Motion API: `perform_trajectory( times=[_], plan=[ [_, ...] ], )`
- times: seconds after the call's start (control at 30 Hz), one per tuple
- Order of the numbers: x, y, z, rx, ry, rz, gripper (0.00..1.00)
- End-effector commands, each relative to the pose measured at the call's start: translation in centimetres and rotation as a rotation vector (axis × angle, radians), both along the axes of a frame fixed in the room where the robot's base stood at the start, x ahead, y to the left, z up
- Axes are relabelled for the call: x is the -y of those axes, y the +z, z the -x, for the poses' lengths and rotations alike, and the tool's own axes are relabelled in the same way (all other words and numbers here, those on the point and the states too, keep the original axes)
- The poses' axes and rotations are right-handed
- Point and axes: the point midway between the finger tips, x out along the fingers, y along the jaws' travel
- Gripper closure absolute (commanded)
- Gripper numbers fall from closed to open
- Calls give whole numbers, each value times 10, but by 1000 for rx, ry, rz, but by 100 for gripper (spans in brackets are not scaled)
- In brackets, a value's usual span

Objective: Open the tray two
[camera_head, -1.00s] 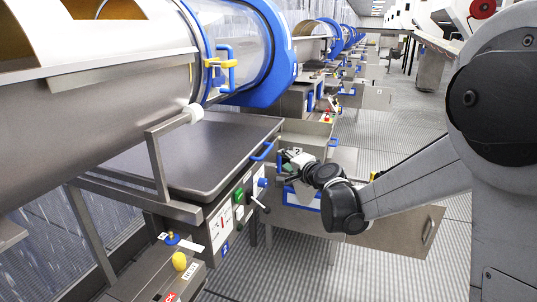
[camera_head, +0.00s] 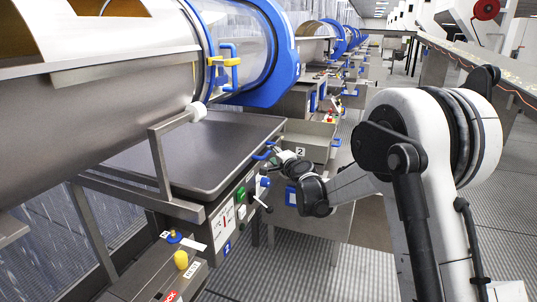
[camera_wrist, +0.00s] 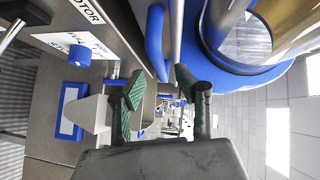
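A wide grey steel tray (camera_head: 195,150) lies flat under the drum in the head view. A blue bar handle (camera_head: 264,151) is on its right edge. The handle shows larger at the top middle of the wrist view (camera_wrist: 155,40). My gripper (camera_head: 274,153) is at the tray's right edge, close beside the handle. In the wrist view its green-padded fingers (camera_wrist: 160,88) are apart, and the lower end of the handle appears between their tips. Contact cannot be told. A white label "2" (camera_head: 300,152) shows on steel just behind my gripper.
A control panel (camera_head: 229,221) with knobs and a black lever stands below the tray's right edge. The drum (camera_head: 110,125) with its blue ring (camera_head: 270,50) hangs above the tray. Similar machines line the aisle behind. Grated floor (camera_head: 310,270) is clear at the front.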

Motion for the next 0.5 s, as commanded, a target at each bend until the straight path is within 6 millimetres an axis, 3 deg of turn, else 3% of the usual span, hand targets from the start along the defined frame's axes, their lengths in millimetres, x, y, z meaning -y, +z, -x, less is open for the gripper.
perform_trajectory(
  times=[0.2,0.5],
  plan=[
    [-15,-5,-26,0,1,0,68],
    [-20,-6,-36,0,1,0,68]
  ],
)
